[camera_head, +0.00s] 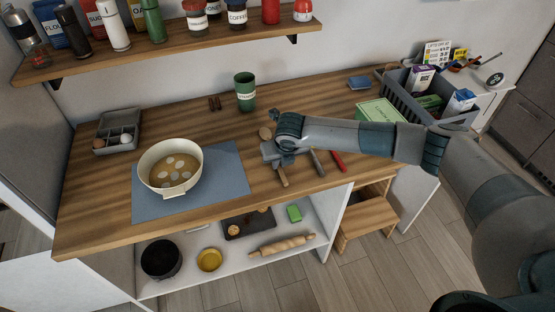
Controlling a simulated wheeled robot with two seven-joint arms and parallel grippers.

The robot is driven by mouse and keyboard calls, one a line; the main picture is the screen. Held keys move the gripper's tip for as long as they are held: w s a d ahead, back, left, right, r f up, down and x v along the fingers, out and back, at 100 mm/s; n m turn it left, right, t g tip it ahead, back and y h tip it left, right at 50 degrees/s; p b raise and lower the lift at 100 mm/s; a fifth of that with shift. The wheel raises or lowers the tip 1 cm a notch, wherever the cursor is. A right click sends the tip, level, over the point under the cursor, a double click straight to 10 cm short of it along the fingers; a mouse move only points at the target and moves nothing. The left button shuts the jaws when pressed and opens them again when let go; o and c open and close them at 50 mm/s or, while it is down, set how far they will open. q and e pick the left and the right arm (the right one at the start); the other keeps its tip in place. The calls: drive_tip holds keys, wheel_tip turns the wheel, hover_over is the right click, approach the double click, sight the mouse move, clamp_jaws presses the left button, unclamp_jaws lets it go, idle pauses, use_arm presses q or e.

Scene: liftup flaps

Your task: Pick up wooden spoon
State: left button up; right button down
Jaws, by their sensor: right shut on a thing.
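The wooden spoon is on the right half of the wooden counter (340,110). A light wooden handle end (283,178) shows below my right gripper (279,160), near the counter's front edge. A rounded wooden part (265,133) shows just above it. My right gripper is shut on the wooden spoon, and its body hides the spoon's middle. I cannot tell whether the spoon is clear of the counter. My left gripper is not in view.
Close right of the gripper lie a dark-handled utensil (317,163) and a red-handled one (338,162). A pot (158,150) stands on a blue mat (226,184). A green canister (245,92) stands behind. A grey crate (394,84) is at the right.

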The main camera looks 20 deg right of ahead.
drive_tip(key=shift+r+b, duration=0.5)
drive_tip(key=shift+r, duration=0.05)
wheel_tip(320, 180, up, 2)
drive_tip(key=shift+r+b, duration=0.25)
drive_tip(key=shift+b, duration=0.6)
drive_tip(key=s+d+r+b, duration=0.4)
drive_tip(key=s+d+r, duration=0.3)
drive_tip(key=s+d, duration=0.1)
drive_tip(key=shift+d+b, duration=0.25)
drive_tip(key=shift+b, duration=0.05)
